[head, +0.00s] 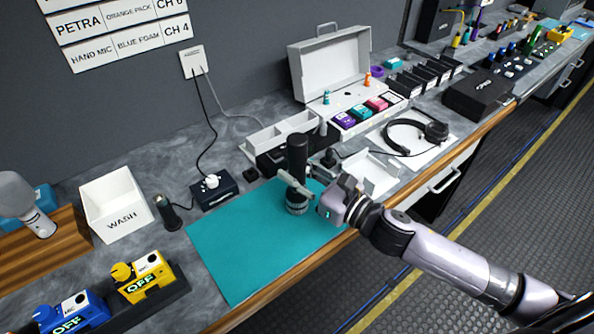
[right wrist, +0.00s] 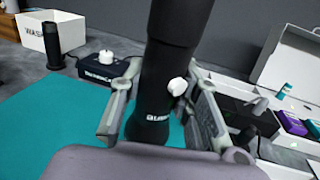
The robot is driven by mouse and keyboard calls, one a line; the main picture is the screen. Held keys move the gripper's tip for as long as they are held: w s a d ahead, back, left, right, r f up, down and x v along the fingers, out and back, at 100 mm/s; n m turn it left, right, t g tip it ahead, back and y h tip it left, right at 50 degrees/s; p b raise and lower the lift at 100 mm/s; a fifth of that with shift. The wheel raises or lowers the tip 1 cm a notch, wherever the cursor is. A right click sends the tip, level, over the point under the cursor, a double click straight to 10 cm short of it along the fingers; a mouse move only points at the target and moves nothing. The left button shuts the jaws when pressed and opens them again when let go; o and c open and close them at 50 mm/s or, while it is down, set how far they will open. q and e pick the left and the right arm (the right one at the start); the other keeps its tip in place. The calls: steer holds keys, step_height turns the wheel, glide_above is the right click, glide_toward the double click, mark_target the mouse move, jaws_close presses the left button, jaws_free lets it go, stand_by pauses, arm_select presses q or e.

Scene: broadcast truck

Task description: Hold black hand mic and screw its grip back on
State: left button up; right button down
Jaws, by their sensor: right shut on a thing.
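The black hand mic (head: 297,150) stands upright over the teal mat (head: 250,240), its wide, ridged end (head: 297,205) down. My right gripper (head: 302,187) is shut around its lower part. In the right wrist view the mic's dark body (right wrist: 165,75) rises between the two fingers of my right gripper (right wrist: 155,115), with a small white piece and white lettering on it. A separate black cylinder (head: 168,213), possibly the grip, stands left of the mat; it also shows in the right wrist view (right wrist: 52,46). My left gripper is not in view.
A white WASH bin (head: 117,215) and a black box with a white knob (head: 214,190) stand behind the mat. Yellow (head: 146,275) and blue (head: 72,313) packs reading OFF are at front left. An open case (head: 330,70) and headset (head: 415,133) lie right. The mat's left half is clear.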

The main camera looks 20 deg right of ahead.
steer(key=shift+f, duration=0.1)
steer(key=c, duration=1.1)
jaws_free()
steer(key=shift+f, duration=0.1)
steer(key=v, duration=1.2)
